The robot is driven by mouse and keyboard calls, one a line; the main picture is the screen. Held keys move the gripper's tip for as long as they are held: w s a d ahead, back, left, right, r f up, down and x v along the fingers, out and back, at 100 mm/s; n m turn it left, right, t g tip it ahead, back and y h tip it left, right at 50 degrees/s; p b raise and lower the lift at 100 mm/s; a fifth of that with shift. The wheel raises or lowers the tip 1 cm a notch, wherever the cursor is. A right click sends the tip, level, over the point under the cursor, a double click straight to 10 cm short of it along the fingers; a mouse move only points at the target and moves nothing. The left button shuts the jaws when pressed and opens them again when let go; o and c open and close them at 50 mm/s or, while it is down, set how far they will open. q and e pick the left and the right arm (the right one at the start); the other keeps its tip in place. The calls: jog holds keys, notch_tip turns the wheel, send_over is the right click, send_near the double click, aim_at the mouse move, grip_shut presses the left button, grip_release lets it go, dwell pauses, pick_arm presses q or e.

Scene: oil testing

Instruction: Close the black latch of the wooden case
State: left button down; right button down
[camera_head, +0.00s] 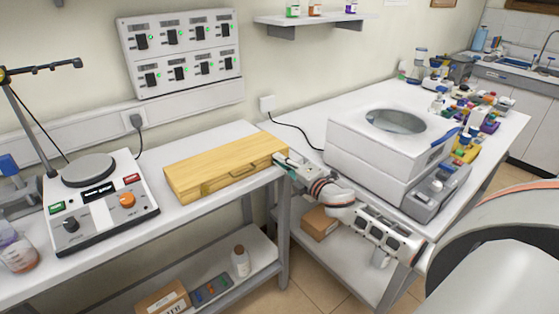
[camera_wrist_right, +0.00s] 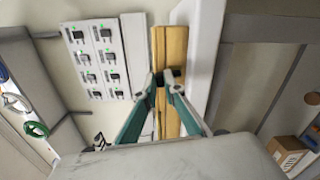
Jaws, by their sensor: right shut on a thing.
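The closed light wooden case (camera_head: 215,158) lies on the white table, its front handle (camera_head: 230,178) facing the room. My right gripper (camera_head: 284,162) is at the case's right front end. In the right wrist view the wooden case (camera_wrist_right: 174,45) runs upright through the middle, and the green-sided fingers of my right gripper (camera_wrist_right: 164,79) converge at it. They are shut on a small dark part there that looks like the black latch, largely hidden by the fingertips. The latch's exact position cannot be made out. My left gripper is not in view.
A hotplate-like device (camera_head: 97,203) stands left of the case. A white box-shaped machine (camera_head: 385,145) stands on the right table. A switch panel (camera_head: 180,52) hangs on the wall behind. A bottle (camera_head: 240,262) and boxes sit on the lower shelves.

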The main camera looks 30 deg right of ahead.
jog(key=shift+d+m+p, duration=0.3)
jog(key=shift+m+p, duration=0.15)
jog(key=shift+m, duration=0.65)
jog(key=c, duration=2.1)
grip_release()
jog(key=shift+c, duration=0.2)
jog(key=shift+s, duration=0.1)
jog(key=s+d, duration=0.1)
jog(key=s, duration=1)
jog(key=shift+s, duration=0.4)
